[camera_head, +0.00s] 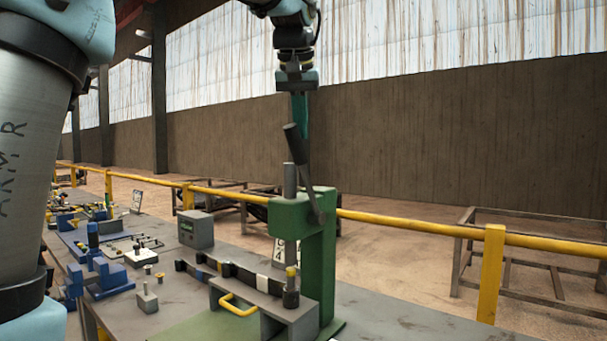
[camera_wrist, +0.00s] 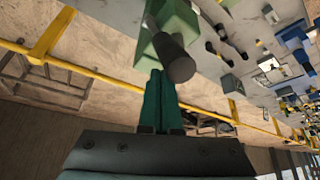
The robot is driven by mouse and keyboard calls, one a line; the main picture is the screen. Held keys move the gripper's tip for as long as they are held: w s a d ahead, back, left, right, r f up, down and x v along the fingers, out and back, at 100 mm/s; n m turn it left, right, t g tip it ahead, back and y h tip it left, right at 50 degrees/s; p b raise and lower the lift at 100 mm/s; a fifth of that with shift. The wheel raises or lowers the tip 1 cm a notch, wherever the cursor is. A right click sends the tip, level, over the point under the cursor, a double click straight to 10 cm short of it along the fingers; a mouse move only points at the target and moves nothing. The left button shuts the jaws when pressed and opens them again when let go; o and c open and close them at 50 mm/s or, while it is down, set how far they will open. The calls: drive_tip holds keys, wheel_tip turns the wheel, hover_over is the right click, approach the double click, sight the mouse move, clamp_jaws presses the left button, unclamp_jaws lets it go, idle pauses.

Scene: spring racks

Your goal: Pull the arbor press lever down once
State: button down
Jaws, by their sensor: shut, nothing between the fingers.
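The green arbor press (camera_head: 320,265) stands on the bench, with its grey ram (camera_head: 290,180) upright in the head. Its lever (camera_head: 295,145) has a dark grip and points up, leaning slightly left at the top. My gripper (camera_head: 300,122) hangs above the press with its teal fingers shut and empty. The fingertips are just behind or beside the grip, which covers part of them; I cannot tell whether they touch. In the wrist view, the grip end (camera_wrist: 178,66) shows close to my gripper (camera_wrist: 160,78), with the press body (camera_wrist: 180,20) beyond.
A grey box (camera_head: 196,230), blue fixtures (camera_head: 100,275) and small parts stand to the left on the bench. A yellow rail (camera_head: 420,228) runs behind. The air around the lever is clear.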

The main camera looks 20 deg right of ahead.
sight(289, 137)
drive_tip(key=shift+s+a+f+b, duration=0.4)
drive_tip(key=shift+a+f+b, duration=0.2)
drive_tip(key=shift+a+b, duration=0.15)
drive_tip(key=shift+s+a+f+b, duration=0.35)
drive_tip(key=shift+a+f+b, duration=0.25)
drive_tip(key=shift+b, duration=0.2)
drive_tip(key=shift+s+a, duration=0.15)
drive_tip(key=shift+a, duration=0.1)
drive_tip(key=a+f+b, duration=0.1)
drive_tip(key=s+a+f+b, duration=0.1)
drive_tip(key=f+b, duration=0.1)
drive_tip(key=shift+s+a+b, duration=0.3)
drive_tip(key=shift+a+b, duration=0.1)
drive_tip(key=shift+f, duration=0.1)
drive_tip(key=shift+s+a+f+b, duration=0.2)
drive_tip(key=shift+a+f+b, duration=0.15)
drive_tip(key=shift+f+b, duration=0.25)
drive_tip(key=shift+s+a+f+b, duration=0.15)
drive_tip(key=shift+a+f+b, duration=0.15)
drive_tip(key=shift+f+b, duration=0.35)
drive_tip(key=shift+s+a+f+b, duration=0.2)
drive_tip(key=shift+a+f+b, duration=0.15)
drive_tip(key=shift+f+b, duration=0.25)
